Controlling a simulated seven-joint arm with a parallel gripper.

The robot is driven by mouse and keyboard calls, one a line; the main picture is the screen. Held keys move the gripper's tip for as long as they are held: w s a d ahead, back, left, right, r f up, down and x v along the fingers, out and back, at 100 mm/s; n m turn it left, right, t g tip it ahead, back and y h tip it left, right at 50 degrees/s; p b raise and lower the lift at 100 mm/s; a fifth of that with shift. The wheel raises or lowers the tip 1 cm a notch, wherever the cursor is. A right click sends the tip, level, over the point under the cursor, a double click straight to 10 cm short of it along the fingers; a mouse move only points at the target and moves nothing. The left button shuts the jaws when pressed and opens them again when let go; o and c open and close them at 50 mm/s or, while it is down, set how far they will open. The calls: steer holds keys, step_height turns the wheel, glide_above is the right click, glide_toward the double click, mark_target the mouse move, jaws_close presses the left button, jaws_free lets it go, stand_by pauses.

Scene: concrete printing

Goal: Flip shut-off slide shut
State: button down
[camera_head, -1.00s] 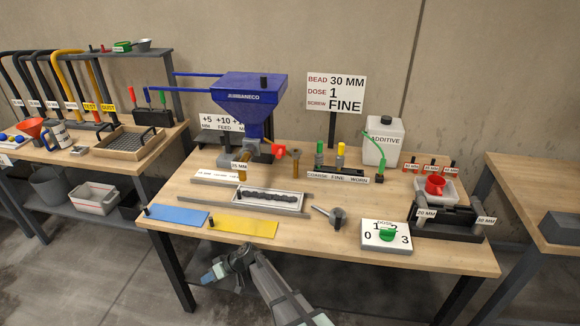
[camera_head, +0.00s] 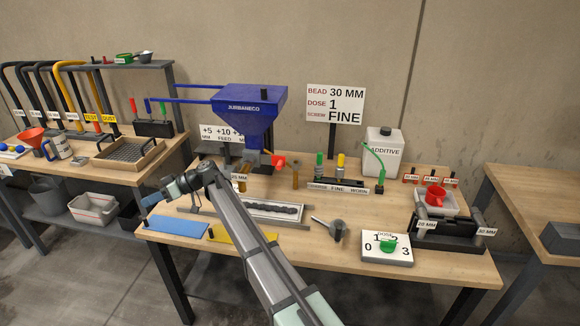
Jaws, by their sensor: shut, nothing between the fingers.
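The blue hopper (camera_head: 250,105) stands at the back of the table, with its grey outlet partly hidden behind my arm. A red part (camera_head: 278,161) sticks out to the right of the outlet. It looks like the shut-off slide's handle, but I cannot make out the slide itself or its position. My gripper (camera_head: 148,201) is over the table's left front edge, to the left of the hopper outlet and well apart from the red part. It is shut and holds nothing; its fingertips are small in this view.
My arm crosses above the yellow plate (camera_head: 230,236) and the left end of the bead tray (camera_head: 266,219). A blue plate (camera_head: 178,228) lies near the gripper. A dose dial (camera_head: 387,247), additive jug (camera_head: 384,153) and black rack (camera_head: 445,233) stand to the right.

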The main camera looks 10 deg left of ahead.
steer(key=w+d+r+m+t+y, duration=0.1)
steer(key=w+d+r+m, duration=0.15)
steer(key=w+d, duration=0.8)
steer(key=m+t+y, duration=0.2)
steer(key=m+t, duration=0.5)
steer(key=m, duration=1)
glide_toward(279, 164)
steer(key=f+v, duration=0.1)
steer(key=v, duration=0.7)
steer(key=shift+w+d, duration=0.2)
steer(key=shift+w, duration=0.2)
steer(key=shift+f, duration=0.1)
steer(key=x, duration=1.4)
steer(key=shift+s, duration=0.2)
steer(key=shift+r+x, duration=0.2)
steer(key=shift+x, duration=0.65)
steer(key=shift+r+x, duration=0.15)
steer(key=shift+x, duration=0.75)
steer(key=shift+r+x, duration=0.2)
steer(key=shift+x, duration=0.65)
steer(key=shift+a+r, duration=0.1)
steer(key=shift+a, duration=0.05)
